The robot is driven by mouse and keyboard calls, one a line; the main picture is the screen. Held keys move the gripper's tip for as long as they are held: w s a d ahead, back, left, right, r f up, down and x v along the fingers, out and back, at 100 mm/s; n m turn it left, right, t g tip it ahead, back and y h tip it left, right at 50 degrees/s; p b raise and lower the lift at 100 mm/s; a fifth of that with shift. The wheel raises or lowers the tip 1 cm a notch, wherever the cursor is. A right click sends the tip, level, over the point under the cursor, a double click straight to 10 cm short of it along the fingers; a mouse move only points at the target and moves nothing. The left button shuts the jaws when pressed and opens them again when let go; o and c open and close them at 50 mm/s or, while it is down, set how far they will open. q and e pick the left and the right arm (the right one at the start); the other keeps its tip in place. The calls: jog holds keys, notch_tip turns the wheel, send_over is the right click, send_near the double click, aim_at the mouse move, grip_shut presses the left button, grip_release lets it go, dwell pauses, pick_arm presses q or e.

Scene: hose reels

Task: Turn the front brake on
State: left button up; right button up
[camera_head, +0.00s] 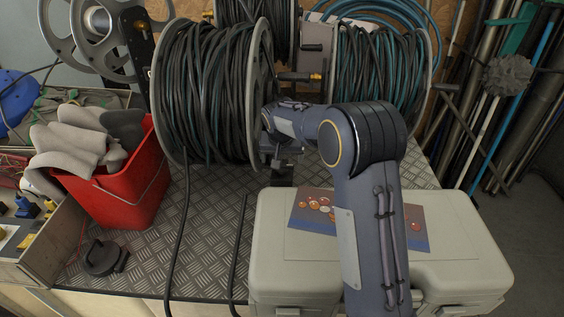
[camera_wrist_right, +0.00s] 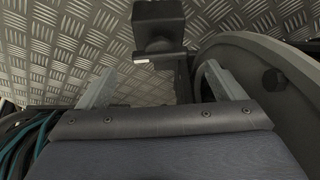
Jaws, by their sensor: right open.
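The front hose reel (camera_head: 207,95) stands on the metal plate, wound with black and dark green hose. A black block on a post (camera_wrist_right: 158,25) shows at the top of the right wrist view; it looks like the front brake by the reel's flange. In the head view a dark part (camera_head: 282,172) shows low beside that flange, mostly behind my wrist. My right gripper (camera_wrist_right: 158,82) is open and empty, its two fingers spread to either side below the block and apart from it. Whether the brake is on or off I cannot tell. My left gripper is out of view.
A grey case (camera_head: 290,265) lies in front, under my right arm. A red bucket (camera_head: 115,190) with grey cloth-like items stands left of the reel. More hose reels (camera_head: 385,70) stand behind. A black round object (camera_head: 103,257) and hose ends lie on the checkered plate (camera_head: 205,240).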

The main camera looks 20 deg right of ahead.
jog(key=shift+v, duration=1.7)
jog(key=s+r+n+y+p, duration=0.1)
jog(key=s+r+y+p, duration=0.15)
jog(key=s+r, duration=0.55)
jog(key=s+r+y+p, duration=0.2)
jog(key=s+r+p, duration=0.15)
jog(key=s, duration=0.85)
jog(key=s+a+n+p, duration=0.1)
jog(key=s+a, duration=0.1)
jog(key=s, duration=0.4)
jog(key=s+a+n+t+y+p, duration=0.1)
jog(key=s+a, duration=0.2)
jog(key=s, duration=0.2)
jog(key=s+a+p, duration=0.1)
jog(key=s+a, duration=0.2)
jog(key=s, duration=0.3)
jog(key=shift+s+r+n+t, duration=0.3)
jog(key=shift+r+n, duration=0.1)
